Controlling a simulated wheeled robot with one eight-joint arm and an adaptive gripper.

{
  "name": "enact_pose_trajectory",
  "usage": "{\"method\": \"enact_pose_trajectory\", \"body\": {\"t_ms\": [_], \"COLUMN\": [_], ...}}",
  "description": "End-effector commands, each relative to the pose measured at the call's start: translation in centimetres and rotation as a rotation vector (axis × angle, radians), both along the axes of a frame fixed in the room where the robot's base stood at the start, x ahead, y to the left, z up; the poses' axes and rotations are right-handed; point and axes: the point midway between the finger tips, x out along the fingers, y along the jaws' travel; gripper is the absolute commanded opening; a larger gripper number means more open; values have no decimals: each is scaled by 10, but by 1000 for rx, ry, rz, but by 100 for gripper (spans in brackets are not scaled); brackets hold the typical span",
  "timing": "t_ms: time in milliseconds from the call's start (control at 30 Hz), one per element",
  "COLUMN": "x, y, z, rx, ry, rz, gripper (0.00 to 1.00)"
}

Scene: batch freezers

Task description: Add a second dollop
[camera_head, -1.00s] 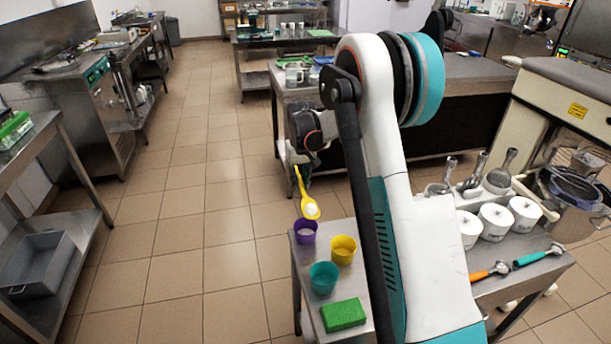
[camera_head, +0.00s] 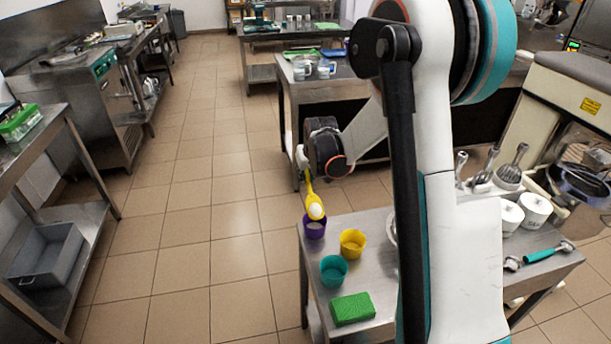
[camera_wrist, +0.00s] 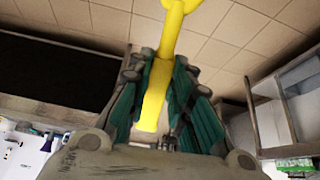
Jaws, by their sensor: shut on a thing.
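My gripper (camera_wrist: 158,95) is shut on the handle of a yellow spoon (camera_wrist: 170,45) in the wrist view. In the head view the yellow spoon (camera_head: 309,187) hangs from the gripper, bowl downward, with a white dollop (camera_head: 315,211) in its bowl. The bowl is at the purple cup (camera_head: 314,229), over or just behind its rim; I cannot tell whether it touches. The purple cup stands at the table's left back edge. A yellow cup (camera_head: 353,242) and a teal cup (camera_head: 334,269) stand near it. Whether the purple cup holds anything is not clear.
A green sponge (camera_head: 352,308) lies at the front of the steel table (camera_head: 375,222). White tubs (camera_head: 534,209) and a teal-handled scoop (camera_head: 545,254) are on the right. A grey bin (camera_head: 47,257) sits on the left shelf. The floor left of the table is clear.

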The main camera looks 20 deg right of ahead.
Motion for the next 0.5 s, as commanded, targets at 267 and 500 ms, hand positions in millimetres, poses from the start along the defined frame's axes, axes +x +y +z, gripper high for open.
{"method": "enact_pose_trajectory", "body": {"t_ms": [267,500], "x": [-22,-38], "y": [3,5], "z": [12,25], "rx": [-31,-57], "ry": [-213,-395], "rz": [0,-1], "gripper": [0,0]}}
